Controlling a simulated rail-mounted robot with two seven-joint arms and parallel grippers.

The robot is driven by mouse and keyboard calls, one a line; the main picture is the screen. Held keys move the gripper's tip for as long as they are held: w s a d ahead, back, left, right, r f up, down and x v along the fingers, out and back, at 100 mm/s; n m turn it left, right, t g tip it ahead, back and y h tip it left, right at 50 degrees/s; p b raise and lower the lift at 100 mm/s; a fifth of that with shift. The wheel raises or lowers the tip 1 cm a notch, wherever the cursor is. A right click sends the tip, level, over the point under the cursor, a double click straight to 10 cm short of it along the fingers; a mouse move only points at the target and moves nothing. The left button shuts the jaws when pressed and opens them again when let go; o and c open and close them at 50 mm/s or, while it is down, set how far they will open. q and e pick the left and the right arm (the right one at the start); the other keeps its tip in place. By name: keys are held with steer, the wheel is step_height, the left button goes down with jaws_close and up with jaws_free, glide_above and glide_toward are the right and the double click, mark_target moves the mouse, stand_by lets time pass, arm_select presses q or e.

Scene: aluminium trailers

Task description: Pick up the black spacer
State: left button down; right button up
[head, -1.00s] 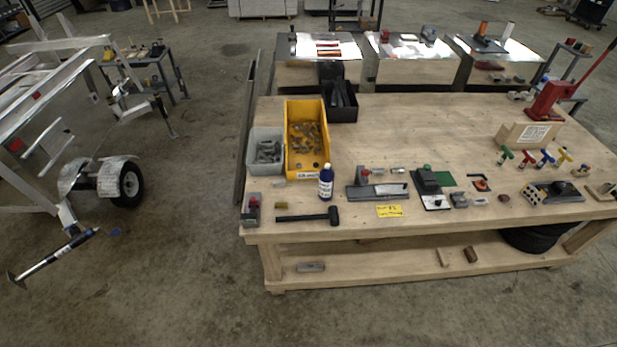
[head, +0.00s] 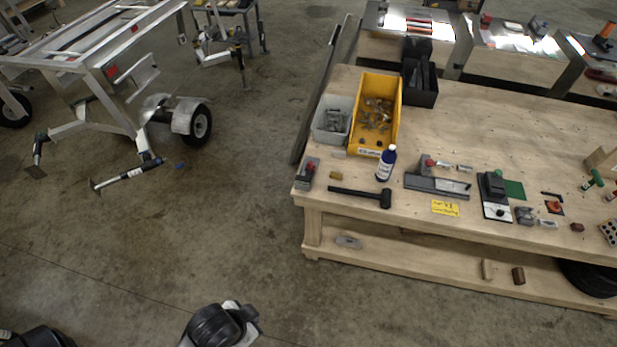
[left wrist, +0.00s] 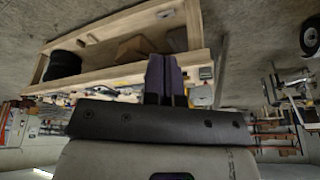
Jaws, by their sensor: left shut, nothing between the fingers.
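I cannot single out the black spacer for certain. A black bin (head: 432,98) at the back of the workbench (head: 460,120) holds dark upright pieces that are too small to tell apart. My left gripper (left wrist: 165,80) shows in the left wrist view with its dark fingers together and nothing between them. It is in the air, apart from the bench, which appears upside down beyond it. In the head view a black and white part of my own arm shows at the bottom edge, but no fingertips show there. My right gripper is in neither view.
A yellow bin (head: 377,110) and a grey bin (head: 331,119) hold small parts. The lower shelf (head: 420,262) carries a few blocks. Floor before the bench is clear.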

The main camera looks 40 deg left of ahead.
arm_select(q)
steer(key=c, duration=1.1)
jaws_free()
steer(key=shift+d, duration=0.15)
steer(key=shift+c, duration=0.2)
